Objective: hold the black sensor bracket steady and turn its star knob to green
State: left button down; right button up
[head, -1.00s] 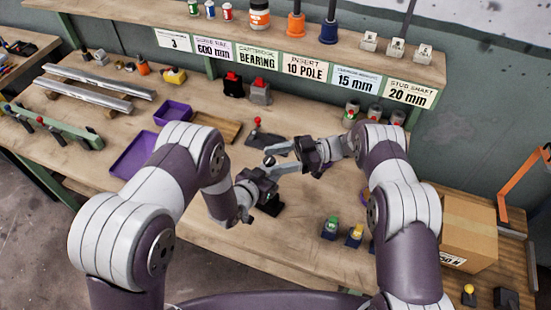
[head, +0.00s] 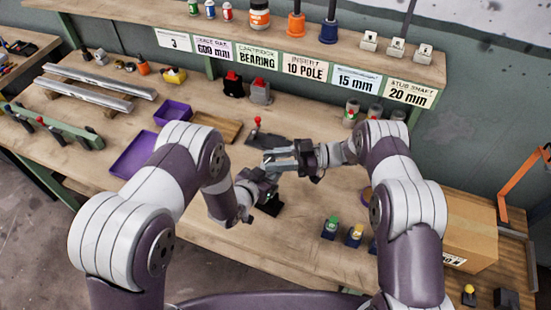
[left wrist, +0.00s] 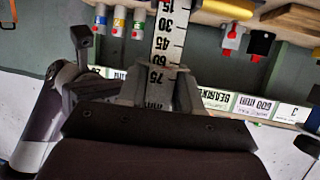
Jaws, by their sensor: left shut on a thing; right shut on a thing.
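The black sensor bracket (head: 272,205) stands on the bench in the middle of the head view; its dark base shows below my left gripper, and its upper part is mostly covered. My left gripper (head: 267,173) is shut on the bracket from the left. In the left wrist view its two fingers (left wrist: 158,88) show close together, with a white numbered scale between or behind them. My right gripper (head: 276,161) comes in from the right, just above the left one, shut on the star knob. The knob is hidden by the fingers, and I cannot see its colour marking.
Green (head: 331,226) and yellow (head: 355,233) knobbed blocks stand to the right front. A red-knobbed dark fixture (head: 257,128) is behind the grippers. Purple trays (head: 130,155) lie left, a cardboard box (head: 470,235) right. The bench front left of the blocks is mostly clear.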

jog(key=m+t, duration=0.1)
jog(key=t, duration=0.1)
jog(key=m+t, duration=0.3)
jog(key=t, duration=0.1)
jog(key=shift+s+t+h, duration=0.3)
jog(key=shift+t, duration=0.1)
jog(key=shift+s+a+m+t+h, duration=0.15)
jog(key=shift+m+t+h, duration=0.75)
jog(key=shift+m+t, duration=0.6)
jog(key=shift+s+a+m+t+h, duration=0.1)
jog(key=shift+m+t+h, duration=0.9)
jog(key=shift+t, duration=0.8)
jog(key=shift+m, duration=0.3)
jog(key=shift+d, duration=0.1)
jog(key=o, duration=1.1)
jog(key=shift+s, duration=0.1)
jog(key=shift+c, duration=0.2)
